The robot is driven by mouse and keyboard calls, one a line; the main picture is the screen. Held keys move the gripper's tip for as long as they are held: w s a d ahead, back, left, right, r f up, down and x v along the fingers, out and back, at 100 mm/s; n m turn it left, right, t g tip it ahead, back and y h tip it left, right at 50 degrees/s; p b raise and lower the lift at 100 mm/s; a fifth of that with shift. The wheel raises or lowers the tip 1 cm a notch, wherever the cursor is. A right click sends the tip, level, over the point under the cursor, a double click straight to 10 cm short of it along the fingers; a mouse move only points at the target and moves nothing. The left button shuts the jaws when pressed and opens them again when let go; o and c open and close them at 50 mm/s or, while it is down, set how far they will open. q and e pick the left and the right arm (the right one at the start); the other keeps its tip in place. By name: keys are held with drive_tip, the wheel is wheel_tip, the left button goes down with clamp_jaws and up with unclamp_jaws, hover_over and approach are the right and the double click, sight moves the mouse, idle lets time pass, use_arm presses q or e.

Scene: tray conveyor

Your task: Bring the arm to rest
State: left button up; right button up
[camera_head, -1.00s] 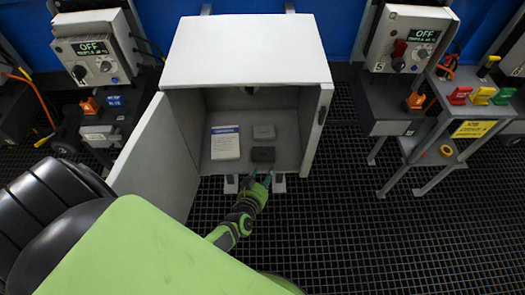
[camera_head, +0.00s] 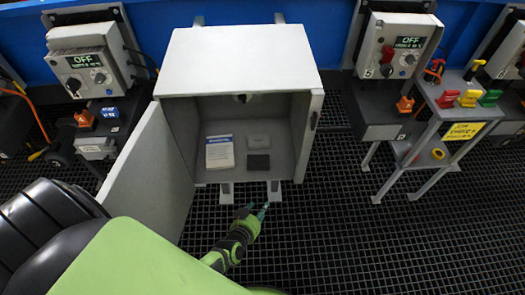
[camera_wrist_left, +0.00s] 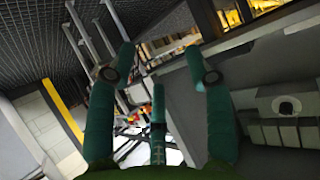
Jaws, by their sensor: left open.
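My left gripper (camera_head: 256,212) is in front of and below the opening of a white cabinet (camera_head: 240,60), over the dark grid floor. In the left wrist view its teal fingers (camera_wrist_left: 160,60) are spread apart with nothing between them. The cabinet door (camera_head: 150,170) is swung open to the left. Inside the cabinet lie a white booklet with a blue header (camera_head: 220,153), a light grey block (camera_head: 259,140) and a dark grey block (camera_head: 258,161). My right gripper is not seen.
A control box showing OFF (camera_head: 82,65) stands on the left, and another (camera_head: 400,45) on the right. A small stand with red, yellow and green padlock-like items (camera_head: 468,98) is at the far right. The grid floor (camera_head: 340,240) right of the gripper is clear.

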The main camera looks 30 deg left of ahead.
use_arm(q)
drive_tip(key=s+f+g, duration=0.3)
drive_tip(key=s+f, duration=0.2)
drive_tip(key=s, duration=0.6)
drive_tip(key=s+a+f+m+g, duration=0.1)
drive_tip(key=s+f+g, duration=0.3)
drive_tip(key=s, duration=0.7)
drive_tip(key=s+f+m+g, duration=0.1)
drive_tip(key=s+f+g, duration=0.2)
drive_tip(key=s+f, duration=0.4)
drive_tip(key=s, duration=0.3)
drive_tip(key=shift+s+a+g+h, duration=0.15)
drive_tip(key=shift+s+g+h, duration=0.15)
drive_tip(key=shift+s, duration=0.1)
drive_tip(key=shift+c, duration=1.3)
drive_tip(key=shift+s, duration=0.1)
